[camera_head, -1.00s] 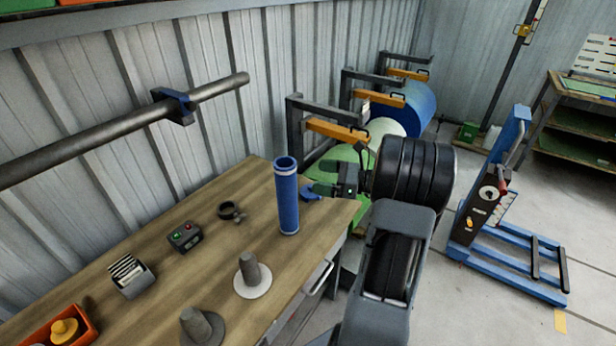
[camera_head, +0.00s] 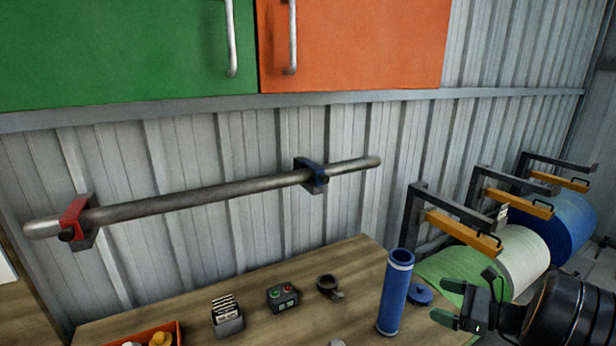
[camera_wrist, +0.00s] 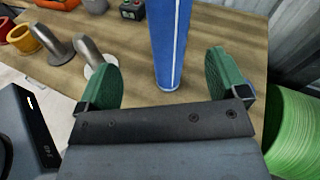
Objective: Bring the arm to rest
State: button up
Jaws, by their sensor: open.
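My gripper (camera_head: 447,308) is at the lower right of the head view, beside the right end of the wooden bench. In the wrist view my gripper (camera_wrist: 174,85) has its two green fingers wide apart with nothing held between them. A blue tube (camera_head: 395,292) with pale bands stands upright on the bench, left of my gripper. In the wrist view the blue tube (camera_wrist: 170,40) stands beyond the fingers, apart from them. My arm's black wrist shows at the lower right corner of the head view.
The wooden bench (camera_head: 250,335) holds a button box (camera_head: 282,297), a black ring clamp (camera_head: 329,287), a card holder (camera_head: 227,316), an orange bin (camera_head: 168,333) and a blue cap (camera_head: 421,294). Green, white and blue rolls (camera_head: 565,225) stand behind my gripper. A pipe (camera_head: 210,195) runs along the wall.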

jog(key=s+a+f+n+g+h, duration=0.55)
jog(key=s+a+n+g, duration=0.35)
jog(key=n, duration=0.4)
jog(key=s+a+r+n+t+h, duration=0.2)
jog(key=s+a+r+n+h, duration=0.2)
jog(key=n, duration=0.7)
jog(key=a+r+h, duration=0.2)
jog(key=a+r, duration=0.2)
jog(key=a, duration=0.1)
jog(key=shift+a+n, duration=0.3)
jog(key=shift+a, duration=0.05)
jog(key=shift+a+r+h, duration=0.1)
jog(key=shift+a+h, duration=0.15)
jog(key=shift+a, duration=0.1)
